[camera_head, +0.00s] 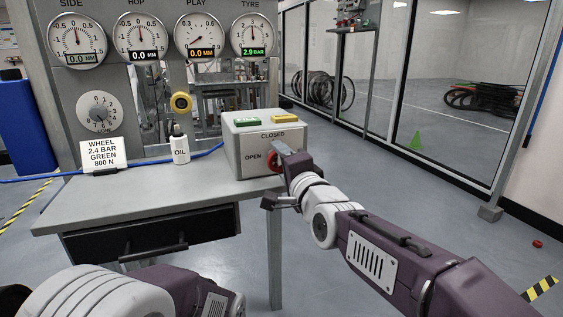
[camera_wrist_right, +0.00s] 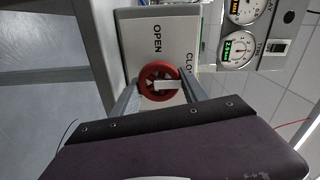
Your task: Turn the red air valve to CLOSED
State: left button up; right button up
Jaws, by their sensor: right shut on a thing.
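The red air valve (camera_head: 271,164) is a round wheel on the front of a grey box (camera_head: 237,150). CLOSED is printed above it and OPEN to its left. My right gripper (camera_head: 280,158) reaches the valve from the right and partly hides it. In the right wrist view, the two fingers stand on either side of the red wheel (camera_wrist_right: 149,72) and are shut on it. A white bar (camera_wrist_right: 166,86) on the wheel extends from near its middle toward the CLOSED side. Only part of my left arm shows at the bottom left; its gripper is out of view.
The box stands at the right end of a grey bench (camera_head: 150,188). A green button (camera_head: 247,121) and a yellow button (camera_head: 285,118) are on top. An oil bottle (camera_head: 180,148) and a white card (camera_head: 103,155) stand to its left. Several gauges hang above.

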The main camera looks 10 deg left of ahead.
jog(key=shift+f, duration=0.1)
jog(key=o, duration=1.4)
jog(key=shift+c, duration=0.2)
jog(key=p+v, duration=0.1)
jog(key=v, duration=0.8)
jog(key=shift+d, duration=0.1)
